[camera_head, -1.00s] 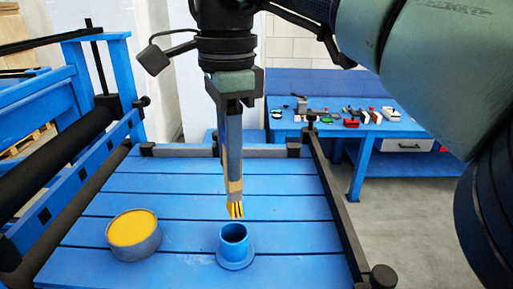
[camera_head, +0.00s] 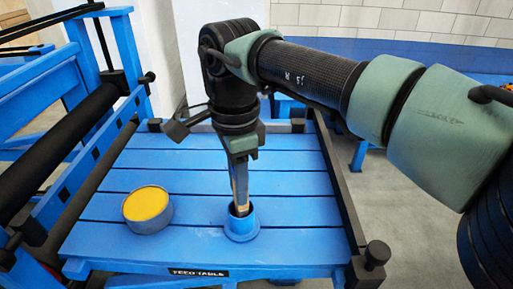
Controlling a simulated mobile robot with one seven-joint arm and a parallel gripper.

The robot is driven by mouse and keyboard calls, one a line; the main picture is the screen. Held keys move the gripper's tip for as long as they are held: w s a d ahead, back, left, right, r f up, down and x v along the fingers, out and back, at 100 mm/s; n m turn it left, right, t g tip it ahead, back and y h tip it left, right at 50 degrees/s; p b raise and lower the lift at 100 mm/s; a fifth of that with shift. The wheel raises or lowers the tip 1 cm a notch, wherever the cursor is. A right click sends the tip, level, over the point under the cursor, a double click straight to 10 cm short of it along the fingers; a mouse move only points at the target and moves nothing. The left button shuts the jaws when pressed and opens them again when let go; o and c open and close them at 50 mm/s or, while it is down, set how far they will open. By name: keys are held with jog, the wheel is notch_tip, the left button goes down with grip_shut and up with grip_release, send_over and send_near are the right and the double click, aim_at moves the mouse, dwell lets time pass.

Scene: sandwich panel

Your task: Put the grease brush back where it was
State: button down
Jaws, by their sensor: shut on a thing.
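The grease brush (camera_head: 242,203) is upright with its lower end inside the blue cup-shaped holder (camera_head: 241,228) on the blue slatted table. Its bristles are hidden in the holder. My gripper (camera_head: 240,182) is above the holder, pointing down, shut on the brush's upper part. I cannot tell whether the brush touches the bottom of the holder.
A round grey tub of yellow grease (camera_head: 147,206) stands on the feed table (camera_head: 185,240) left of the holder. Black rollers (camera_head: 65,135) and a blue frame run along the left. A dark rail (camera_head: 342,195) bounds the right side. Slats right of the holder are clear.

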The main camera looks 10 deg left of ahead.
jog(key=shift+f, duration=0.2)
jog(key=c, duration=0.7)
grip_release()
jog(key=shift+o, duration=0.2)
